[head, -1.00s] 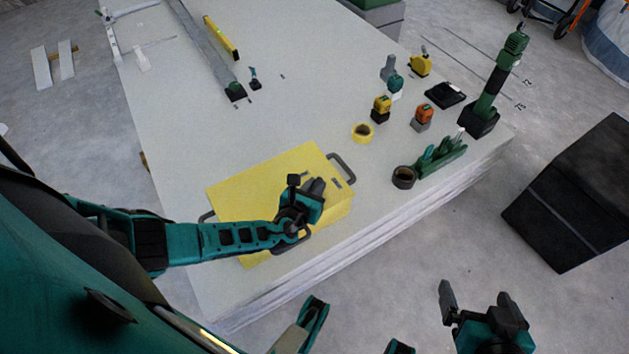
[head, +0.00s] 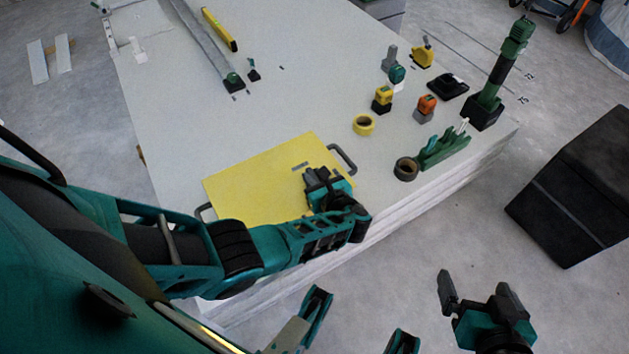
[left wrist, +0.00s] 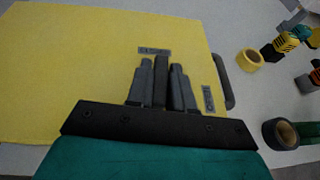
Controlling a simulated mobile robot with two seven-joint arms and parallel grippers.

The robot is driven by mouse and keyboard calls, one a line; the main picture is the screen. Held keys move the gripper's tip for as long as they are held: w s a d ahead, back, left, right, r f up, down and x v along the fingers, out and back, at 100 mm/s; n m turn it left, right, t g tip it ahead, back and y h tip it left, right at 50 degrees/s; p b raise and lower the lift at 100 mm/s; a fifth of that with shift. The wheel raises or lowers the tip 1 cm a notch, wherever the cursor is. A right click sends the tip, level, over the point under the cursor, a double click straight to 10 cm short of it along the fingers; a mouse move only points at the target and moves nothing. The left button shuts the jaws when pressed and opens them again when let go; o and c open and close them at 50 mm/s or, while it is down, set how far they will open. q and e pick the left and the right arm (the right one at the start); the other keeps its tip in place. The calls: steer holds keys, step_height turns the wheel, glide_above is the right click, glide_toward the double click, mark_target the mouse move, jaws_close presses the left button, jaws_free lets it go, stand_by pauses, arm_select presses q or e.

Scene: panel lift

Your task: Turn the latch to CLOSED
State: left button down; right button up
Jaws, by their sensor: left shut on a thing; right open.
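A yellow case (head: 250,180) with dark handles lies on the pale panel stack. My left gripper (head: 323,178) is over its right part, at the front edge. In the left wrist view my left gripper (left wrist: 161,85) is shut on a dark bar, the latch (left wrist: 160,72), which stands between the fingers and points toward a small grey label (left wrist: 153,50). A second label (left wrist: 208,98) is right of the fingers. The lettering is too small to read. The latch's base is hidden by the gripper. My right gripper (head: 480,285) is open and empty, off the panel's front edge.
Yellow tape (head: 363,125), black tape (head: 405,169) and a green rack (head: 443,150) stand right of the case. Several small tools stand behind them. A dark box (head: 575,190) is on the floor at right. The panel stack (head: 170,110) is clear left of the case.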

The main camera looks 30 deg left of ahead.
arm_select(q)
steer(key=shift+w+n+g+y+b, duration=0.1)
steer(key=shift+n+g+y+b, duration=0.3)
steer(key=shift+n, duration=0.1)
steer(key=shift+a, duration=0.1)
steer(key=c, duration=1.1)
jaws_free()
steer(key=shift+r, duration=0.1)
